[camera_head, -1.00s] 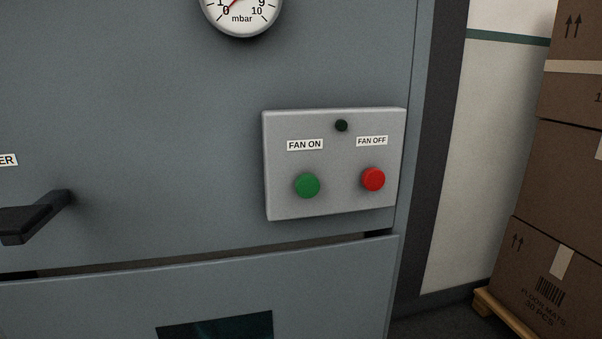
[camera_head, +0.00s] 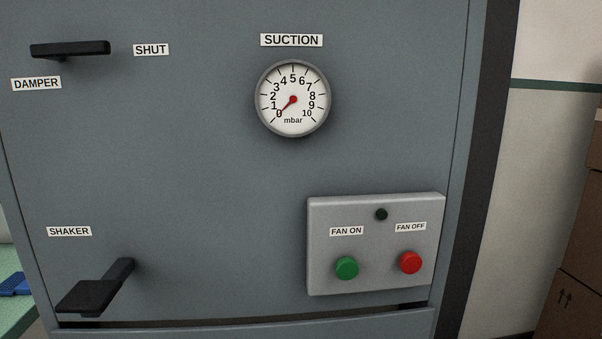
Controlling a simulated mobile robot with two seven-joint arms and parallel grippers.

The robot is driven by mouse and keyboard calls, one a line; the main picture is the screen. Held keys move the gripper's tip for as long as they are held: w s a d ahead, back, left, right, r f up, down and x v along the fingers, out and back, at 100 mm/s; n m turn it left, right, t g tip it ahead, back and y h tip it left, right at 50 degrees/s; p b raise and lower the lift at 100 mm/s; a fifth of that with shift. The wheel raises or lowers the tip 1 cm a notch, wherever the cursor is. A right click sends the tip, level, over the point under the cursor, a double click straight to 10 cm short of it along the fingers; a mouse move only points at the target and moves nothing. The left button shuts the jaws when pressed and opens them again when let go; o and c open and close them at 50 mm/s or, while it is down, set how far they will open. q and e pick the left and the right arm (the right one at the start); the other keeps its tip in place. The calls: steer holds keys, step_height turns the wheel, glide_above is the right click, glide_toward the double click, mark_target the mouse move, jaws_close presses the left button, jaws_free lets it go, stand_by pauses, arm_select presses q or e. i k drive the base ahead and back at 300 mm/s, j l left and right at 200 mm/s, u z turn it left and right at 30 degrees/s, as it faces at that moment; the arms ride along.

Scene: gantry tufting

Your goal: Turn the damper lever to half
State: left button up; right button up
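The damper lever (camera_head: 70,49) is a black handle at the upper left of the grey cabinet front. It lies about level, its free end pointing right toward the SHUT label (camera_head: 151,49). The DAMPER label (camera_head: 36,84) is below it. No half mark shows in this view. The suction gauge (camera_head: 293,99) has its red needle at about 0 mbar. Neither of my grippers is in view.
A black shaker handle (camera_head: 95,289) sticks out at the lower left. The fan box (camera_head: 375,282) with a green button (camera_head: 346,268), a red button (camera_head: 411,262) and a dark lamp (camera_head: 381,214) stands out at the lower right. Brown cartons (camera_head: 581,270) are at the far right.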

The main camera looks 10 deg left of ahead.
mark_target(56, 51)
steer(key=k+j+u, duration=0.1)
steer(key=u, duration=0.4)
steer(key=j+u, duration=0.45)
steer(key=l, duration=0.1)
